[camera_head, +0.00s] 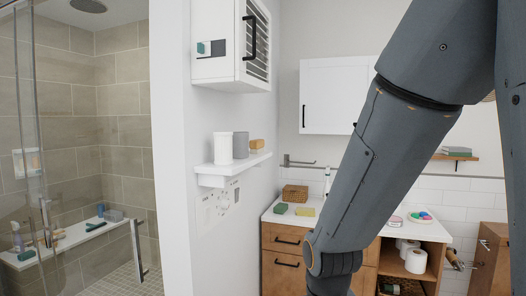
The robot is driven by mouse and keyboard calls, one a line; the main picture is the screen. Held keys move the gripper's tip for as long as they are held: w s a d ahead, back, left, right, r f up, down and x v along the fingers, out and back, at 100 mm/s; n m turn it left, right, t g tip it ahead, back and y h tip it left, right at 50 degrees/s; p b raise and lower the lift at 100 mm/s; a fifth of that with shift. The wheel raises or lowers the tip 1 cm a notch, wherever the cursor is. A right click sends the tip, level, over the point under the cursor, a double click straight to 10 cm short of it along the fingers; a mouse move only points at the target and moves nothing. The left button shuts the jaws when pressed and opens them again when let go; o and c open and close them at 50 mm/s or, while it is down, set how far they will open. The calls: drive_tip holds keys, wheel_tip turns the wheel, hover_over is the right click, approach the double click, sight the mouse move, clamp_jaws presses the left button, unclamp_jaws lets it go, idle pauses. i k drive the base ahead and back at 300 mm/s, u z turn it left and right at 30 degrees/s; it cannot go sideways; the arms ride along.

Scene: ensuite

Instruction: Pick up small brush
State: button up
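I cannot pick out the small brush with certainty. A small blue, elongated item (96,226) lies on the white shower bench (76,236), but it is too small to tell what it is. A small wood-coloured item (454,262) shows beside the cabinet at the lower right, also unclear. My grey arm runs down the right half of the view and out at the bottom edge, hiding part of the counter. My gripper is out of view.
A white wall shelf (234,163) holds jars and a small stack. The wooden vanity (284,244) carries a wicker basket (295,193), a green block (281,209) and a yellow block (305,212). Toilet rolls (416,260) sit in an open cubby. A glass shower panel stands left.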

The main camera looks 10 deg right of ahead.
sight(256, 146)
drive_tip(key=z, duration=1.3)
drive_tip(key=i, duration=1.85)
drive_tip(key=u, duration=0.5)
